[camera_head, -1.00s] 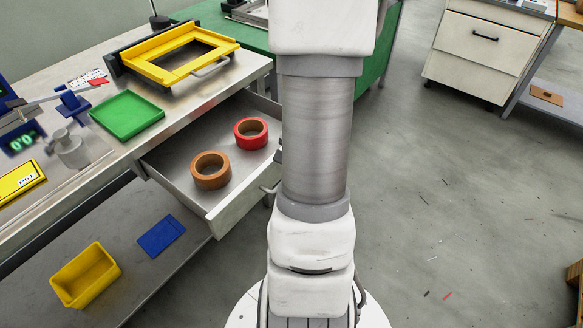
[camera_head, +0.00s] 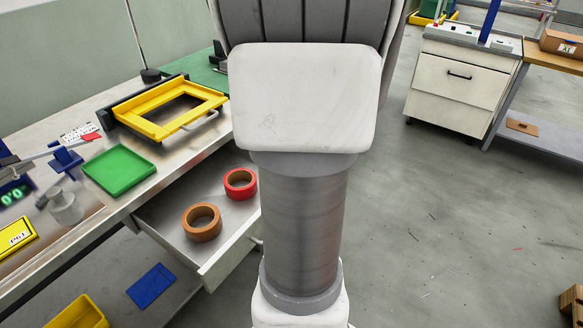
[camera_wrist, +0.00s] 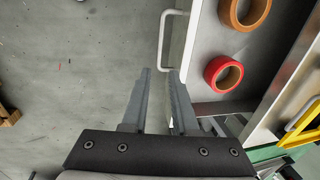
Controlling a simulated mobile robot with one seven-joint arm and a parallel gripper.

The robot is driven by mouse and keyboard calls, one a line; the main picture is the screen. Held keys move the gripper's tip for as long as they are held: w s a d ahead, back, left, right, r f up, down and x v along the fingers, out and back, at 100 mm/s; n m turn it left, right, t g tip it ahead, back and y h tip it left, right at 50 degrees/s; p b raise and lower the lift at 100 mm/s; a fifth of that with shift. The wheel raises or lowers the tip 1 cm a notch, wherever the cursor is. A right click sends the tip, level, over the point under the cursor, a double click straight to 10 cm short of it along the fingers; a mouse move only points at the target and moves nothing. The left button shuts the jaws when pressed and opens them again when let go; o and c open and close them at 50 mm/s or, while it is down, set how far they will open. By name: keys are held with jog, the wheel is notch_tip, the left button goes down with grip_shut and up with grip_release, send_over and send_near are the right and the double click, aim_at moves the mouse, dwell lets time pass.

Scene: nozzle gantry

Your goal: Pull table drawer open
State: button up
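The table drawer (camera_head: 225,208) stands open in the head view, pulled out from under the table top, with a brown tape roll (camera_head: 202,222) and a red tape roll (camera_head: 240,184) inside. In the wrist view, the white drawer front (camera_wrist: 193,38) runs along the drawer's left side. The pale bar handle (camera_wrist: 162,40) sticks out to its left. My gripper (camera_wrist: 159,72) is open, its two grey fingers apart, with the tips by the near end of the handle. I cannot tell whether they touch it. My arm hides the gripper in the head view.
The table top (camera_head: 150,200) holds a green tray (camera_head: 118,170) and a yellow frame (camera_head: 170,108). A blue plate (camera_head: 150,288) and yellow bin (camera_head: 78,314) are below. A white cabinet (camera_head: 460,85) stands back right. The floor (camera_head: 440,230) to the right is mostly clear.

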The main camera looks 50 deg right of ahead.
jog(key=r, duration=0.2)
jog(key=s+r+p, duration=0.1)
jog(key=r, duration=0.2)
jog(key=shift+r, duration=0.1)
dwell(0.4)
